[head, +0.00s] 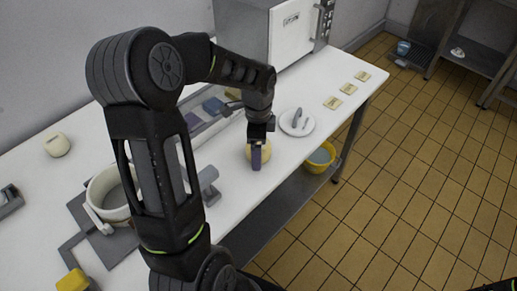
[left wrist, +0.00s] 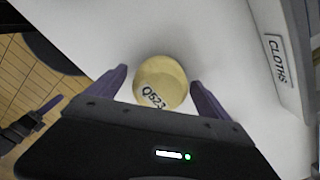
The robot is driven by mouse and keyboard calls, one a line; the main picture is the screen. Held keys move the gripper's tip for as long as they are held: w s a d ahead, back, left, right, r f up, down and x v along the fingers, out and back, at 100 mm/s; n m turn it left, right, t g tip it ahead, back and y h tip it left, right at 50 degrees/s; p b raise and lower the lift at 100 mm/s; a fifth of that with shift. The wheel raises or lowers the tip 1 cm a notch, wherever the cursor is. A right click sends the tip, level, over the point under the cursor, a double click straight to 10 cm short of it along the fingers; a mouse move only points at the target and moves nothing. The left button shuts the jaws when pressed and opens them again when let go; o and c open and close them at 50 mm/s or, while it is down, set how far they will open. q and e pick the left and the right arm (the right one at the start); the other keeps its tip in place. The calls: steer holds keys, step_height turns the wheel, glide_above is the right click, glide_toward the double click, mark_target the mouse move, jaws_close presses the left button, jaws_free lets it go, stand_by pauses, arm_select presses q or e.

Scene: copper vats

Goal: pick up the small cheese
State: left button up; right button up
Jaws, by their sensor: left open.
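The small cheese is a round, pale yellow piece (left wrist: 160,80) marked "Q523". In the left wrist view it sits on the white worktop between the two purple fingers of my left gripper (left wrist: 159,90). The fingers are open, one on each side, with a gap to the cheese. In the head view the cheese (head: 266,153) shows partly behind my left gripper (head: 256,157), which points down over it. A dark part with a purple piece, apparently my right gripper (left wrist: 50,104), shows at the left edge of the left wrist view; its jaw state is unclear.
A white plate (head: 297,122) with a grey item lies right of the cheese. A grey object (head: 208,183) and a pot (head: 108,194) stand to the left. A box labelled "CLOTHS" (left wrist: 279,60) is close by. A yellow bucket (head: 319,158) sits on the lower shelf.

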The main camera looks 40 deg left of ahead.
stand_by(0.3)
arm_select(q)
steer(key=c, duration=1.7)
steer(key=shift+c, duration=0.2)
steer(key=shift+r, duration=0.1)
step_height(320, 180, up, 10)
steer(key=shift+f, duration=0.1)
